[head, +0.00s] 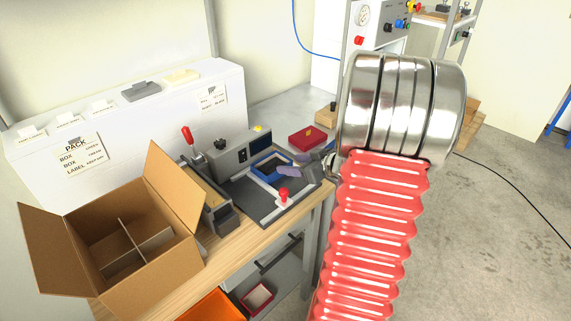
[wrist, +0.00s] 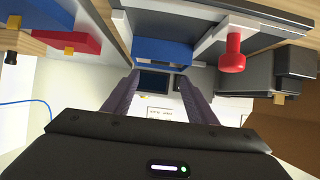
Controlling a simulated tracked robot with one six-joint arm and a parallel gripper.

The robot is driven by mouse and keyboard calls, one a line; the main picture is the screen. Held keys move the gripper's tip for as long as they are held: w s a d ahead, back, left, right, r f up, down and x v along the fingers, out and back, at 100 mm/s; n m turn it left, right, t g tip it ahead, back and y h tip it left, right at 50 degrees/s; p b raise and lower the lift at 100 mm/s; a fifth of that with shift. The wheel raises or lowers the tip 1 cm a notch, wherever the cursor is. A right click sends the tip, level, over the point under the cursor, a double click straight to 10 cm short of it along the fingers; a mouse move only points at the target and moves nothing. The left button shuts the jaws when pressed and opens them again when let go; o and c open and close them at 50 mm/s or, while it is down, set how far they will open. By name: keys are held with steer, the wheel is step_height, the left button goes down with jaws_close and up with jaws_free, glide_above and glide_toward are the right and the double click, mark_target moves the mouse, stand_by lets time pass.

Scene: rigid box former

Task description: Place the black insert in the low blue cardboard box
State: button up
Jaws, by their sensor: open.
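The low blue box (head: 263,174) sits on the dark fixture plate on the bench in the head view. Its inside looks dark with a pale edge; I cannot tell if the black insert lies in it. In the wrist view a blue wall of the box (wrist: 164,54) shows just beyond the fingers. My gripper (head: 284,149) is at the box's right side in the head view, its purple fingers pointing left. In the wrist view my gripper (wrist: 155,82) has its fingers spread with nothing visibly held between them. I cannot make out the black insert for sure.
A red-handled clamp (head: 283,194) stands at the plate's front. A red box (head: 307,138) lies behind my gripper. A grey machine (head: 238,153) stands behind the blue box. An open brown carton (head: 176,265) with dividers is at the left. Open floor lies right.

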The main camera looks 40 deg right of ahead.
steer(key=shift+v, duration=1.2)
